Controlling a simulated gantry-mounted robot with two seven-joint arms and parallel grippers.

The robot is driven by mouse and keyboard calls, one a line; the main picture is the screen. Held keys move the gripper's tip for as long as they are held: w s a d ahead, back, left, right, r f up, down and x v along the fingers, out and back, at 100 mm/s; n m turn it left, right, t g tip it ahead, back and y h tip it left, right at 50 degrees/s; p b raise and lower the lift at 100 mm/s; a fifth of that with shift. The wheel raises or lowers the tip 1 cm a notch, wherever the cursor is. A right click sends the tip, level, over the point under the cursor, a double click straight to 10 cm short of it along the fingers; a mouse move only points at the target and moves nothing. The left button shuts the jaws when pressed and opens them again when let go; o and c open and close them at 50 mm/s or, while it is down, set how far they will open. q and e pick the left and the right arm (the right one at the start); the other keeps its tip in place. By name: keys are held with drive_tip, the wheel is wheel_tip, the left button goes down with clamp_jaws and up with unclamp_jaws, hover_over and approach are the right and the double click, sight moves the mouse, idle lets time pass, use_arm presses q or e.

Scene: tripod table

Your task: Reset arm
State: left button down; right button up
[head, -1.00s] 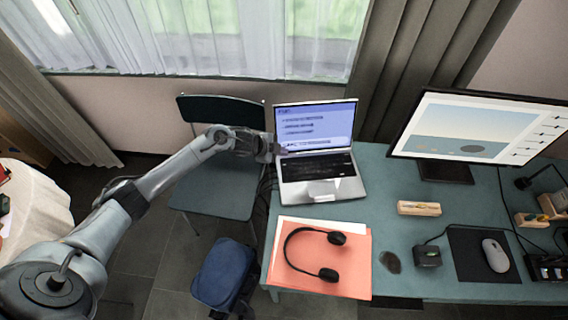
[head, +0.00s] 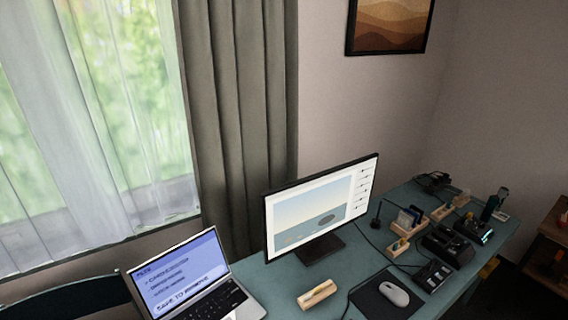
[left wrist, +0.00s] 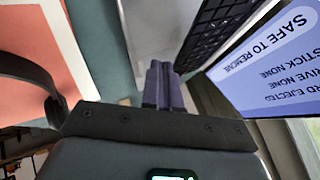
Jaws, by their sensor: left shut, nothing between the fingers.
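My left gripper (left wrist: 158,68) shows in the left wrist view with its two dark fingers together and nothing between them. Its fingertips point at the edge of the open laptop, whose keyboard (left wrist: 214,32) lies ahead; I cannot tell whether they touch. The laptop screen (left wrist: 275,60) reads "SAFE TO REMOVE". In the head view the laptop (head: 190,282) is at the bottom, partly cut off. Neither arm shows in the head view, and my right gripper is out of view.
The teal desk (head: 385,215) carries a monitor (head: 320,210), a wooden block (head: 317,294), a mouse (head: 394,294) and several small devices. A chair (head: 70,298) stands beside the laptop.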

use_arm(q)
drive_tip(key=s+d+n, duration=0.1)
drive_tip(key=s, duration=0.2)
drive_tip(key=s+d+n, duration=0.1)
drive_tip(key=s+d, duration=0.1)
drive_tip(key=s, duration=0.1)
drive_tip(key=s+d+r+n+y, duration=0.1)
drive_tip(key=s+d, duration=0.1)
drive_tip(key=s, duration=0.1)
drive_tip(key=shift+s+d+g, duration=0.15)
drive_tip(key=shift+s+g, duration=0.15)
drive_tip(key=shift+g, duration=0.1)
drive_tip(key=s+r+n+g, duration=0.2)
drive_tip(key=s+r+n, duration=0.1)
drive_tip(key=s, duration=0.5)
drive_tip(key=s+r+n+g, duration=0.2)
drive_tip(key=s+n, duration=0.1)
drive_tip(key=s, duration=0.6)
wheel_tip(320, 180, up, 30)
drive_tip(key=p, duration=2.9)
drive_tip(key=shift+y+p, duration=0.3)
drive_tip(key=shift+y, duration=0.1)
drive_tip(key=shift+r, duration=0.1)
